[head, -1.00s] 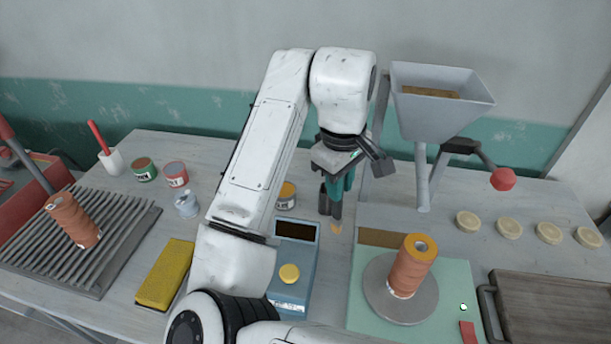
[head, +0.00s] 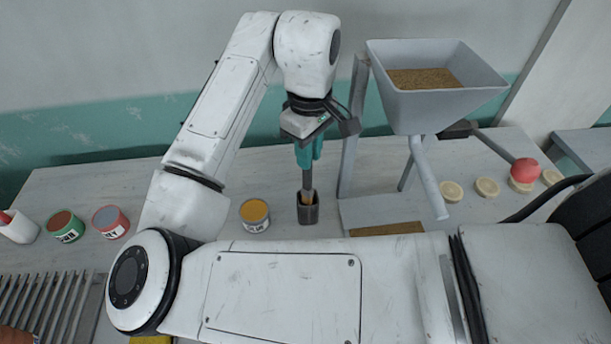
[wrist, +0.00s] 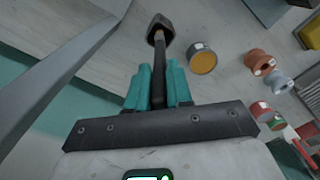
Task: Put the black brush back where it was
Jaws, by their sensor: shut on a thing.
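My gripper (head: 308,158) has teal fingers and is shut on the black brush (head: 308,180), which hangs upright, bristles down. A small dark square cup (head: 308,214) stands on the table directly below. The brush's tan tip shows at the cup's mouth and seems to be just inside it; I cannot tell how deep. In the wrist view, the brush (wrist: 160,62) runs from between the fingers (wrist: 156,72) to the cup (wrist: 159,24), overlapping its opening.
A yellow-topped jar (head: 255,214) stands close left of the cup. A grey hopper (head: 430,98) and its post stand close right. Green (head: 65,227) and red (head: 110,222) jars are farther left. My arm hides much of the front table.

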